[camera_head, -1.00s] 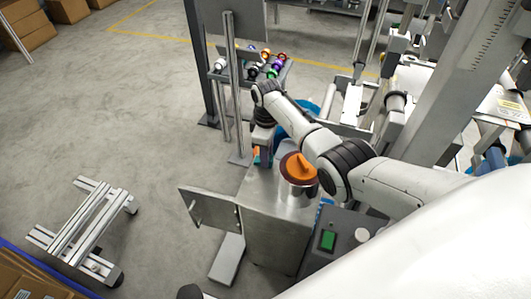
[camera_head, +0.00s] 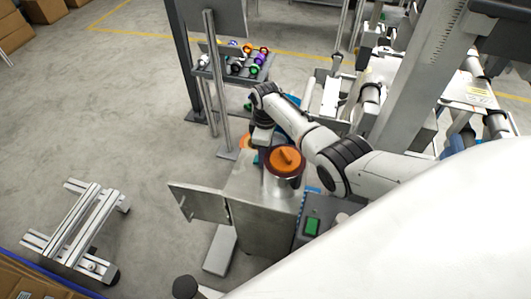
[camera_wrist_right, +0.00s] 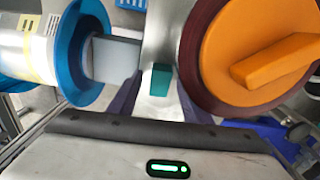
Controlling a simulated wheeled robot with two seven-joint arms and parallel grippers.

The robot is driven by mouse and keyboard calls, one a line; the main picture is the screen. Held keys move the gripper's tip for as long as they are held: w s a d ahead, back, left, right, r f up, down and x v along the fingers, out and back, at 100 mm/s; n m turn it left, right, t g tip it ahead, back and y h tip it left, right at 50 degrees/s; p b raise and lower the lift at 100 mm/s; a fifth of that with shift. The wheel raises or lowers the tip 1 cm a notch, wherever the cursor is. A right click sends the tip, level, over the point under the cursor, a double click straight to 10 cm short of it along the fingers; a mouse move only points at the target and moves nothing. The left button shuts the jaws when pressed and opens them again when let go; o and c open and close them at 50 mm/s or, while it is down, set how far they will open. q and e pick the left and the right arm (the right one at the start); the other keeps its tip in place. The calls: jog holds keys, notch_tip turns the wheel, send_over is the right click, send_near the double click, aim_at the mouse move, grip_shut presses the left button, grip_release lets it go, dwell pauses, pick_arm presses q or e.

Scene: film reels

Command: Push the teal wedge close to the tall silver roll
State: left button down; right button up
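The tall silver roll (camera_head: 284,185) stands upright on a metal cabinet top, with a brown rim and an orange, ridged cap. Its cap fills the upper right of the right wrist view (camera_wrist_right: 245,45). The small teal wedge (camera_wrist_right: 160,80) lies on the metal surface between the fingers of my right gripper (camera_wrist_right: 158,105), left of the roll. It is mostly hidden in the head view. My right gripper points down beside the roll. Its dark fingers stand apart on either side of the wedge, and I see no clear grip. My left gripper is out of view.
A green button (camera_head: 312,226) sits on a control box in front of the roll. A rack of small coloured reels (camera_head: 240,68) stands behind.

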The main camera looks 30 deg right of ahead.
jog(key=shift+s, duration=0.1)
jog(key=shift+r, duration=0.3)
notch_tip(320, 180, up, 10)
jog(key=p, duration=0.2)
jog(key=shift+f+p, duration=0.15)
jog(key=shift+p, duration=0.25)
